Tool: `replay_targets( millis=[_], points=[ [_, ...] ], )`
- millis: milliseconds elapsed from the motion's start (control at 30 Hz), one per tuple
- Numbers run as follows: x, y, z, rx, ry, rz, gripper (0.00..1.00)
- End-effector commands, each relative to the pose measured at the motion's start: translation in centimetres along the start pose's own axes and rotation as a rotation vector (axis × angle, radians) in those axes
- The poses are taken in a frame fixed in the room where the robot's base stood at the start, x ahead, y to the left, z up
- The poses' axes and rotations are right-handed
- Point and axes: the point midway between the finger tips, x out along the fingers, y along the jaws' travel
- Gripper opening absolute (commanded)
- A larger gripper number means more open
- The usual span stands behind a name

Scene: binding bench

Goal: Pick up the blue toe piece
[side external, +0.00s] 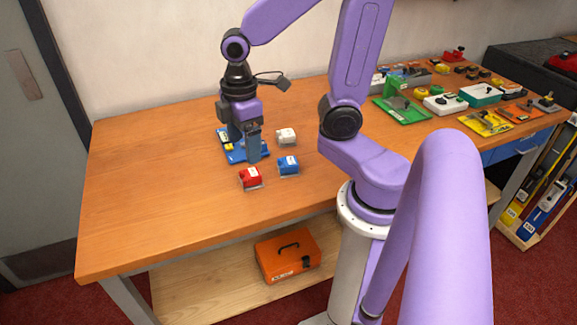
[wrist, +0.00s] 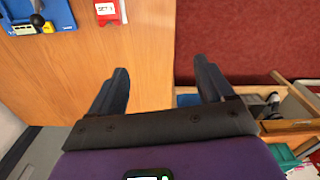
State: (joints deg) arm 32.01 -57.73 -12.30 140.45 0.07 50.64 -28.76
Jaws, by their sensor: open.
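The blue toe piece (side external: 288,165) is a small blue block with a white label. It lies on the wooden bench in the side external view, right of my gripper (side external: 246,146) and apart from it. My gripper points down above the bench near a blue base plate (side external: 232,152). In the wrist view my gripper (wrist: 161,68) has its two dark fingers spread, with no piece between them. I cannot make out the blue toe piece in the wrist view.
A red labelled block (side external: 250,178) and a white block (side external: 286,136) lie near the blue piece. The red block also shows at the top of the wrist view (wrist: 109,11). A green fixture (side external: 402,110) and other parts crowd the right. The bench's left side is clear.

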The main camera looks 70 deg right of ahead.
Motion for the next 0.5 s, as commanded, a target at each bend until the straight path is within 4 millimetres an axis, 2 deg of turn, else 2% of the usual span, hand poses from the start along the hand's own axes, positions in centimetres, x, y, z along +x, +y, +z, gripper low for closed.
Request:
replay_targets(
  millis=[200,500],
  points=[
    [0.2,3.3,0.3,0.049,-0.005,0.001,0.81],
    [0.5,7.0,1.9,0.107,-0.01,0.002,0.81]
  ],
)
